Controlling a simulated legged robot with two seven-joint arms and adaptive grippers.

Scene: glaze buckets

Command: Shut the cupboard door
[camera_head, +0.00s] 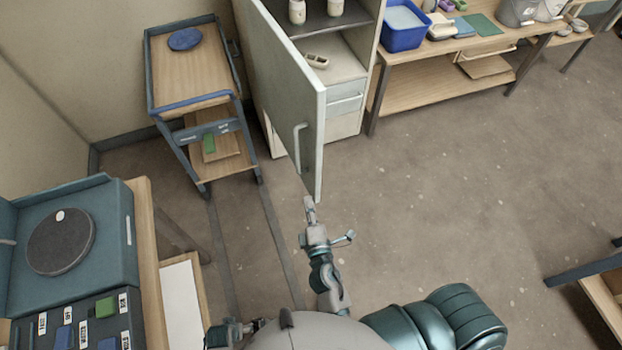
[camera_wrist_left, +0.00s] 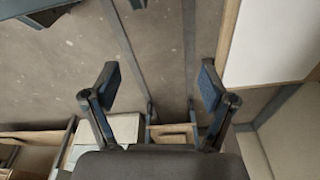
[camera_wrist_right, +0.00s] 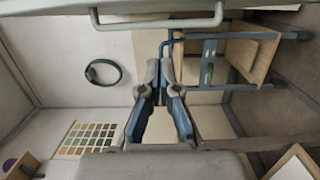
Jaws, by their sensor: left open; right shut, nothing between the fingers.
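The pale cupboard door (camera_head: 283,85) stands open and swung out from the cupboard (camera_head: 352,68), whose shelves and drawer show behind it. A white bar handle (camera_head: 298,148) is on the door's left face. My right gripper (camera_head: 309,202) is shut and empty, by the door's lower near corner; I cannot tell whether it touches the door. In the right wrist view its fingers (camera_wrist_right: 159,72) are together, and the door handle (camera_wrist_right: 155,25) crosses above them. My left gripper (camera_wrist_left: 160,85) is open and empty; in the head view it is low at the bottom edge, partly hidden.
A trolley (camera_head: 190,70) with a blue disc (camera_head: 185,39) stands left of the door. A bench (camera_head: 448,82) with a blue tub (camera_head: 404,24) is right of the cupboard. A table with teal cases (camera_head: 125,240) is at lower left.

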